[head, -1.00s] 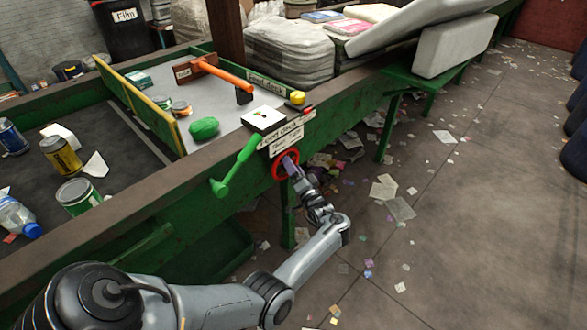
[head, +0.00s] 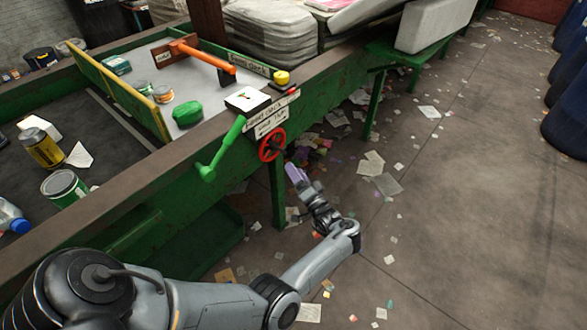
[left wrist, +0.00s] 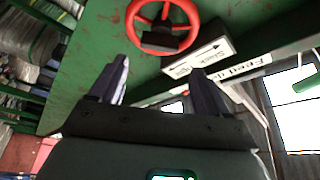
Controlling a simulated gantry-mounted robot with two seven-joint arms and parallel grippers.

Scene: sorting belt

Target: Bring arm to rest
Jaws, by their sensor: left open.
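My left gripper (head: 297,174) is in the head view, to the right of and a little below the red handwheel (head: 271,145) on the belt's green side. It is open and empty, apart from the wheel. In the left wrist view its two fingers (left wrist: 158,85) are spread with nothing between them, and the red wheel (left wrist: 162,25) shows beyond them, near the top. My left arm reaches in from the bottom of the head view. My right gripper is not in view.
A green lever (head: 222,152) sticks out left of the wheel. A green table (head: 393,52) stands at the back. The sorting belt (head: 60,112) holds cans and paper. The floor (head: 450,220) right of my arm is mostly clear, with paper scraps.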

